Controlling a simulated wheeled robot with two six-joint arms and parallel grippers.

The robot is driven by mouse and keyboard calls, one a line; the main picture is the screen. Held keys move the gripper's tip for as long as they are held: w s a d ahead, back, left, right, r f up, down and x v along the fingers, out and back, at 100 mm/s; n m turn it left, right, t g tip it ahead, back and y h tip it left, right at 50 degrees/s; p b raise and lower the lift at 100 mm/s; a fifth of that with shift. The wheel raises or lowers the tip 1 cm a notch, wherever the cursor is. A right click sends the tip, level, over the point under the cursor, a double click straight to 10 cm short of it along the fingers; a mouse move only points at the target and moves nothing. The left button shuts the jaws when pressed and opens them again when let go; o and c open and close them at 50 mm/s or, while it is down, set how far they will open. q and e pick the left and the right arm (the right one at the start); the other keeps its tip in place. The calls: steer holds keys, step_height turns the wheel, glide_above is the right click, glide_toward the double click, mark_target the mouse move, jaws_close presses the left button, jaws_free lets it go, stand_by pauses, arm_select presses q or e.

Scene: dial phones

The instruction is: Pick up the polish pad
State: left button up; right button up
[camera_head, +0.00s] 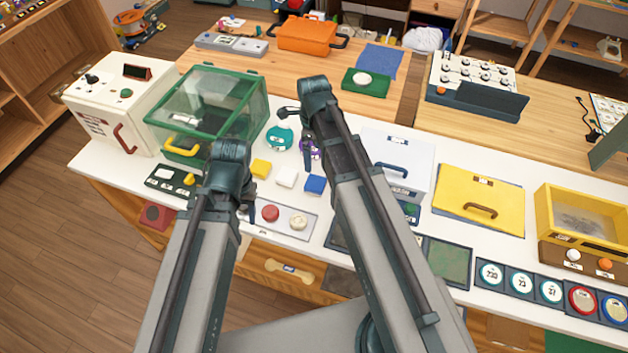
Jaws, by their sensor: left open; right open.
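No item is clearly readable as the polish pad. Candidates are small yellow (261,169), white (287,176) and blue (315,184) blocks in the middle of the white table, and a white round piece (363,79) on a dark green mat at the back. My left gripper (249,212) is open, low over the table left of the panel with round buttons. My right gripper (308,158) is open, just behind the blue block and next to a purple item. My arms hide part of the table.
A green clear-lidded box (208,104) and a white machine (122,101) stand at left. A button panel (284,216) lies in front of the blocks. A white box (399,158), yellow panel (478,199) and yellow bin (583,222) stand at right.

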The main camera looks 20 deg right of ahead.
steer(key=b, duration=0.9)
glide_toward(316, 182)
steer(key=shift+w+a+f, duration=0.15)
steer(key=shift+f, duration=1.15)
steer(key=shift+w+a+f, duration=0.15)
steer(key=shift+f, duration=1.1)
steer(key=f+b, duration=0.4)
steer(key=shift+s+d, duration=0.2)
steer(key=shift+s, duration=0.15)
steer(key=shift+f+b, duration=0.5)
steer(key=shift+f, duration=0.1)
steer(key=shift+r, duration=0.1)
steer(key=c, duration=1.3)
steer(key=shift+r, duration=0.1)
